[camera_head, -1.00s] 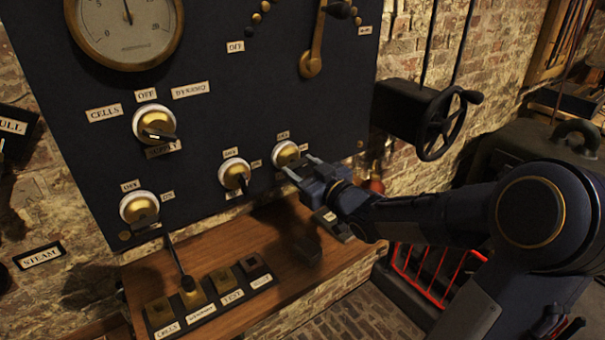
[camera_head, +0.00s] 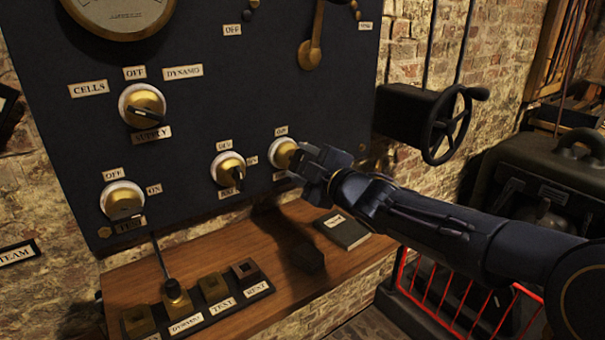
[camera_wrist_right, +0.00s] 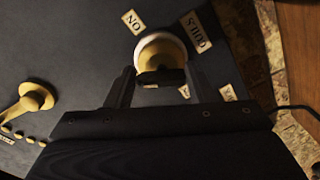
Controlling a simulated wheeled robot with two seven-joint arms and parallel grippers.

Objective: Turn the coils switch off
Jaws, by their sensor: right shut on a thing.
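The coils switch (camera_head: 283,152) is a brass knob in a white ring at the lower right of the dark panel. In the right wrist view its brass face (camera_wrist_right: 162,52) shows with a black handle bar (camera_wrist_right: 160,77) lying across the picture. The COILS label (camera_wrist_right: 197,31) and ON label (camera_wrist_right: 133,21) are beside it. My right gripper (camera_head: 301,164) is at the switch, shut on the handle, with a finger at each end of the bar in the wrist view. Which label the handle points to I cannot tell. My left gripper is not in view.
Similar knobs stand left of it: one close by (camera_head: 228,169), the test switch (camera_head: 122,200) and the supply switch (camera_head: 142,106). Below is a wooden shelf (camera_head: 225,262) with labelled sockets and an upright plug (camera_head: 174,290). A black handwheel (camera_head: 446,125) is at right.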

